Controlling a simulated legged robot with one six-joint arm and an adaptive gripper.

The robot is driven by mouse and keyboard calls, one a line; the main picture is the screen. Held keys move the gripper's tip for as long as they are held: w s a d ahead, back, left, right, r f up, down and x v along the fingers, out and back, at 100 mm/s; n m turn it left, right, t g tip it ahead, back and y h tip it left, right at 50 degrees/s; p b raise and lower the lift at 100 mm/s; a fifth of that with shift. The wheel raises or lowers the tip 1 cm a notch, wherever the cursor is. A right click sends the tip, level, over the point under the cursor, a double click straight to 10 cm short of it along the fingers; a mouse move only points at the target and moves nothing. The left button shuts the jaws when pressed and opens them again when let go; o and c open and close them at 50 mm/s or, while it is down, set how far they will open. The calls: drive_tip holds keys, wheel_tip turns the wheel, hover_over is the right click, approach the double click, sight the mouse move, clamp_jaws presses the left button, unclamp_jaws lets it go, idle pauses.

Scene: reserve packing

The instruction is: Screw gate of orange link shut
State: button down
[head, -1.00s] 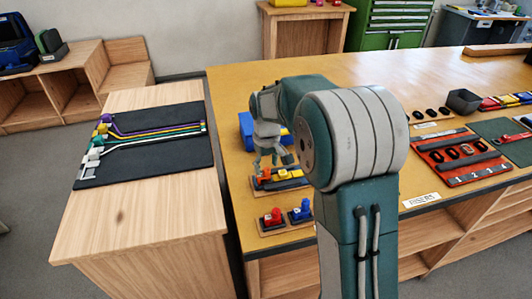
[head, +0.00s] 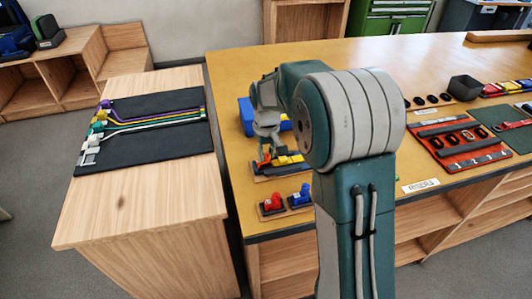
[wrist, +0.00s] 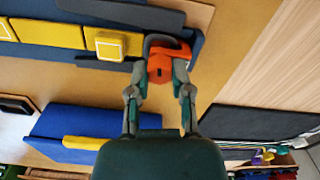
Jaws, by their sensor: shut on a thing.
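The orange link (wrist: 168,62) shows in the wrist view at the end of a row with yellow blocks, with a dark grey loop beyond its orange part. My gripper (wrist: 160,74) has its two fingers on either side of the orange part and is shut on it. In the head view my gripper (head: 266,152) is down at the orange link (head: 263,163), which stands on a small board near the bench's left edge. The fingers and arm partly hide it, and I cannot tell how far the gate is turned.
Yellow blocks (wrist: 52,33) stand close beside the link. A blue bin (head: 246,116) is behind it. A red piece (head: 273,203) and a blue piece (head: 301,195) stand in front. The black mat (head: 155,150) lies on the left table. The middle of the bench is clear.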

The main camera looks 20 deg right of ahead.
sight(266, 154)
drive_tip(key=shift+m, duration=1)
drive_tip(key=shift+c, duration=2.2)
unclamp_jaws()
drive_tip(key=shift+f, duration=0.1)
wheel_tip(266, 154, up, 12)
drive_tip(key=f, duration=0.1)
drive_tip(key=s+r+t, duration=0.1)
drive_tip(key=s+r, duration=0.3)
drive_tip(key=s, duration=0.3)
drive_tip(key=s+r+t, duration=0.2)
drive_tip(key=s+r, duration=0.1)
drive_tip(key=s, duration=0.5)
drive_tip(key=s+f+t, duration=0.2)
drive_tip(key=s+f, duration=0.1)
drive_tip(key=s, duration=0.9)
drive_tip(key=shift+s+f+m+t, duration=0.3)
drive_tip(key=shift+s, duration=0.1)
